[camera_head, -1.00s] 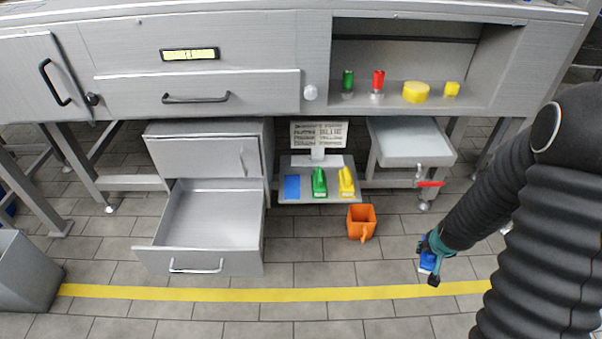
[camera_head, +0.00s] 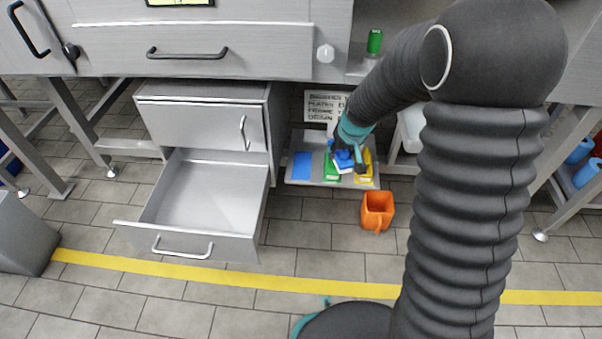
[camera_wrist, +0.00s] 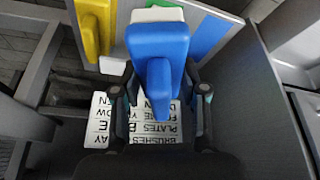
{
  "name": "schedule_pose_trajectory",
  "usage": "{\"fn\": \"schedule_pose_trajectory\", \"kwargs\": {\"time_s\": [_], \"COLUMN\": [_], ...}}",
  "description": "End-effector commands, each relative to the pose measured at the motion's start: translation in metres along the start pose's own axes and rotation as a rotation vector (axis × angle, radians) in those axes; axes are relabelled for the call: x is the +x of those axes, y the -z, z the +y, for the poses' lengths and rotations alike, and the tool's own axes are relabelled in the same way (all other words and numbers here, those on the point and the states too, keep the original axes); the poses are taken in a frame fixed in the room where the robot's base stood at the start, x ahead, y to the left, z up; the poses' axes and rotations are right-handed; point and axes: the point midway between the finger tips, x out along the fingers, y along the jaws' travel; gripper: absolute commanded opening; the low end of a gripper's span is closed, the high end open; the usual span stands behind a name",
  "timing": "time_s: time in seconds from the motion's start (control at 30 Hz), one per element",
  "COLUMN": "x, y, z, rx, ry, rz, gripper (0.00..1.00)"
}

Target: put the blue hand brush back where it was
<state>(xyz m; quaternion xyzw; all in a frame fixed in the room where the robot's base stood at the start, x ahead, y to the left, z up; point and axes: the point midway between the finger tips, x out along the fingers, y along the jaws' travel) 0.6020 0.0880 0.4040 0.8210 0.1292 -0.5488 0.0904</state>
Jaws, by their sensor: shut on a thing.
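My gripper (camera_head: 347,148) is shut on the blue hand brush (camera_head: 343,160), over the right half of the low grey shelf (camera_head: 300,179). In the wrist view the brush (camera_wrist: 157,45) points away between my gripper's two fingers (camera_wrist: 160,98). A bare blue rectangle (camera_head: 302,165) lies at the shelf's left. The green brush (camera_head: 331,168) is beside it, partly hidden by the held brush. The yellow brush (camera_head: 364,166) stands at the right. I cannot tell whether the held brush touches anything.
A lettered sign (camera_head: 322,104) stands behind the shelf, partly hidden by my arm. An open drawer (camera_head: 208,195) is at the left of the shelf. An orange jug (camera_head: 377,210) stands on the floor in front. The tiled floor ahead of the shelf is otherwise clear.

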Motion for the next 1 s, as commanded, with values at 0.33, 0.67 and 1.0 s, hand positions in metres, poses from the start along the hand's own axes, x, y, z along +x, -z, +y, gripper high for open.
{"fn": "schedule_pose_trajectory", "kwargs": {"time_s": [0.33, 0.67, 1.0], "x": [0.03, 0.082, 0.103], "y": [0.031, 0.061, 0.066], "z": [-0.038, -0.072, -0.081], "rx": [-0.044, -0.04, -0.036], "ry": [0.027, 0.024, 0.023], "rz": [0.001, 0.003, 0.003], "gripper": [0.05, 0.05, 0.05]}}
